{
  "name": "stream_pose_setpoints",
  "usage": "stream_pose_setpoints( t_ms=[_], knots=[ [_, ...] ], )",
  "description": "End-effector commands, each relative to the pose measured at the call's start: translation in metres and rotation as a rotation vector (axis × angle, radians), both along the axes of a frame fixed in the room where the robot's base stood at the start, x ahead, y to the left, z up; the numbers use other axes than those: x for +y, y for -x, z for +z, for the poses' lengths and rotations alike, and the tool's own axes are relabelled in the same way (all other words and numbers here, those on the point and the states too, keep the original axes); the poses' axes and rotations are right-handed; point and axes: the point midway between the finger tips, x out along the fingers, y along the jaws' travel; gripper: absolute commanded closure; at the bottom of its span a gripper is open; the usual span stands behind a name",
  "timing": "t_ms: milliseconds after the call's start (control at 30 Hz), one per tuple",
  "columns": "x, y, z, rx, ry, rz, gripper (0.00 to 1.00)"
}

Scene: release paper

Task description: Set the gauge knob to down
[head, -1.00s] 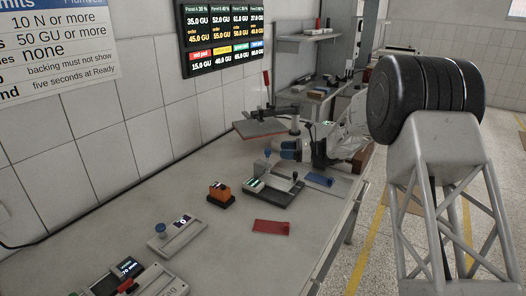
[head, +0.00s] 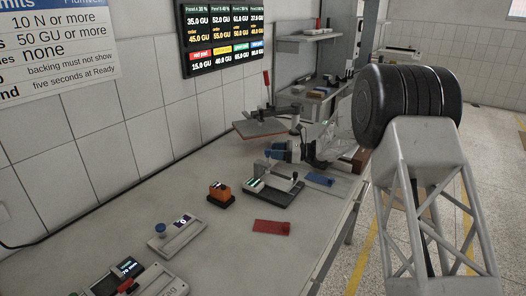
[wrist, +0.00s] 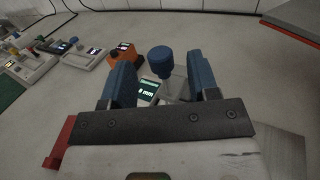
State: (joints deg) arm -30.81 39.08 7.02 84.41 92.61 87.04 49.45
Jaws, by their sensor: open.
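The gauge (head: 284,192) is a dark-framed device with a lit display on the bench, past the red sheet. In the wrist view its display (wrist: 148,91) reads in mm, apparently 0. My gripper (wrist: 158,77) is open, with one blue finger on each side of the knob and visible gaps. The knob's lower post is partly hidden in the wrist view.
An orange block device (head: 221,195) and a grey device with a blue knob (head: 177,237) stand nearer on the bench. A red sheet (head: 271,227) and a blue sheet (head: 320,179) lie flat. A press with a red lever (head: 266,88) stands behind.

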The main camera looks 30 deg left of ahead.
Motion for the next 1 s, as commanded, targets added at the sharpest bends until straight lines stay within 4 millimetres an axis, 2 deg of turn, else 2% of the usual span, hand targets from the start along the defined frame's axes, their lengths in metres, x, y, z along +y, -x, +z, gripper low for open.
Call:
stream_pose_setpoints(
  t_ms=[400,867,1000],
  knots=[
    [0.042,0.022,0.0,0.0,0.0,0.001,0.45],
    [0.048,0.025,0.0,0.0,0.001,-0.001,0.45],
    [0.048,0.025,0.0,0.0,0.001,-0.001,0.67]
  ],
)
